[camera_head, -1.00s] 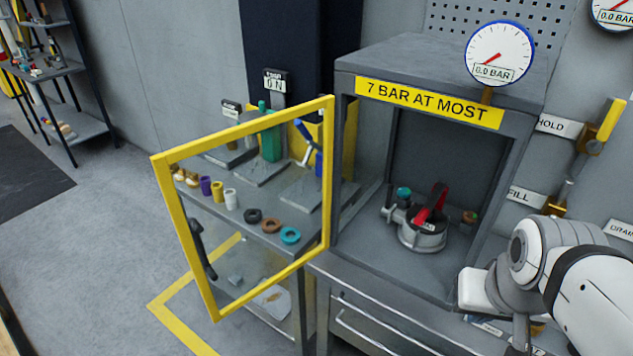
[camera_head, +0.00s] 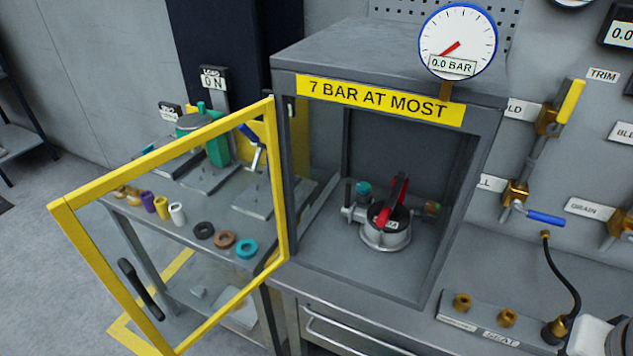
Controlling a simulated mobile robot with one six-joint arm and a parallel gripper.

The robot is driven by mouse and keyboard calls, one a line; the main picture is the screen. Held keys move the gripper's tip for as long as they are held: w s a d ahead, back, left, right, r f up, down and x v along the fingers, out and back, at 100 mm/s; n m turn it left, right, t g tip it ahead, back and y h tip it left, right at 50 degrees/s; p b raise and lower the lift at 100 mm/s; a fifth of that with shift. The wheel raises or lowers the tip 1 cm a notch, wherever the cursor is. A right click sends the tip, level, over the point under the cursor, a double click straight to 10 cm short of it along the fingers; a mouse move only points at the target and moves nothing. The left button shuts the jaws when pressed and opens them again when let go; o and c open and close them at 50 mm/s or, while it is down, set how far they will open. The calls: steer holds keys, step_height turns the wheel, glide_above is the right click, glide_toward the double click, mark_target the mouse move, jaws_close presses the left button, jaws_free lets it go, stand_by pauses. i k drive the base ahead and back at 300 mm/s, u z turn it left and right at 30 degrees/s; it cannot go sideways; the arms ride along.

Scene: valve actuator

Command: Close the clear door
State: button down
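The clear door (camera_head: 271,190) has a yellow frame and a see-through pane. It stands wide open, swung out to the left of the grey cabinet (camera_head: 285,60), hinged at the cabinet's left front edge. A black handle (camera_head: 141,289) sits on the door's lower left, near its free edge. The cabinet's front is open, and a grey round valve actuator (camera_head: 386,228) with a red lever stands inside. Only a small pale part of what may be my arm shows at the bottom right corner. My gripper's fingers are not in view.
Behind the door is a side table with several rings (camera_head: 224,239), small cylinders and a green device (camera_head: 216,147). A gauge (camera_head: 457,41) on the cabinet reads 0.0 bar. Valves, a black hose (camera_head: 574,282) and brass fittings (camera_head: 462,302) are at the right. Floor shows at the left.

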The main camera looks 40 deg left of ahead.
mark_target(61, 208)
steer(key=z, duration=1.6)
steer(key=k, duration=2.9)
steer(key=u, duration=1.25)
steer(key=i, duration=0.5)
steer(key=u, duration=0.2)
